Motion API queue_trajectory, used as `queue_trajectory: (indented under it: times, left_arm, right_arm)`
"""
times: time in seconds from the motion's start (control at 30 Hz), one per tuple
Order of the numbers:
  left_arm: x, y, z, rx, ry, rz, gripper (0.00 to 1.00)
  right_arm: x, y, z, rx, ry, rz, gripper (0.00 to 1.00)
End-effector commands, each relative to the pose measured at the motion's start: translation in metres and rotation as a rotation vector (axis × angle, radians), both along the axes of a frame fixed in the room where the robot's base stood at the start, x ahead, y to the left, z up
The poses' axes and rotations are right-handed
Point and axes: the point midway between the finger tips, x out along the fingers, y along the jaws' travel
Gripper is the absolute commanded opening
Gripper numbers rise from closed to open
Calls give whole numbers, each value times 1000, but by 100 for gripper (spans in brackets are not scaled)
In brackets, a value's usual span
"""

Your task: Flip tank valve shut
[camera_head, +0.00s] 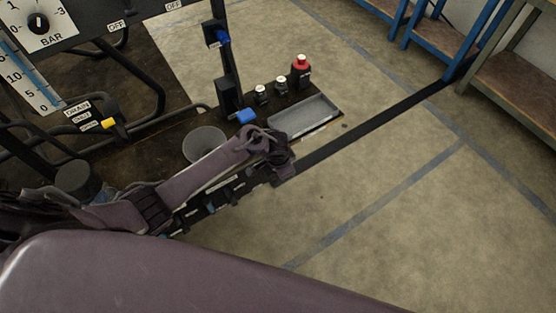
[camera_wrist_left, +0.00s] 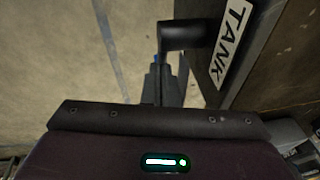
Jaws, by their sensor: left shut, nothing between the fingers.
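In the left wrist view a white TANK label (camera_wrist_left: 230,42) is on the edge of a dark panel (camera_wrist_left: 262,62). A black elbow-shaped part (camera_wrist_left: 183,36) sticks out from that panel beside the label; I take it for the tank valve's handle. My left gripper (camera_wrist_left: 163,80) is shut and empty, its dark fingers just below the elbow in the picture. I cannot tell whether they touch it. My right gripper is in neither view.
Blue levers (camera_head: 246,116) and a yellow handle (camera_head: 108,124) are near. Floor to the right is clear.

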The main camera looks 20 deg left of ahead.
Motion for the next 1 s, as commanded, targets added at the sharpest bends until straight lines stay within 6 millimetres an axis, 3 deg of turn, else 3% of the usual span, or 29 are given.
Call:
queue_trajectory:
  times: [0.13, 1.0]
  left_arm:
    - [1, -1, -4, 67, 87, 1, 0]
    - [3, -2, -16, 60, 77, 2, 0]
  right_arm:
    - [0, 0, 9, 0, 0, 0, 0]
    - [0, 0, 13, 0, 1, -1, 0]
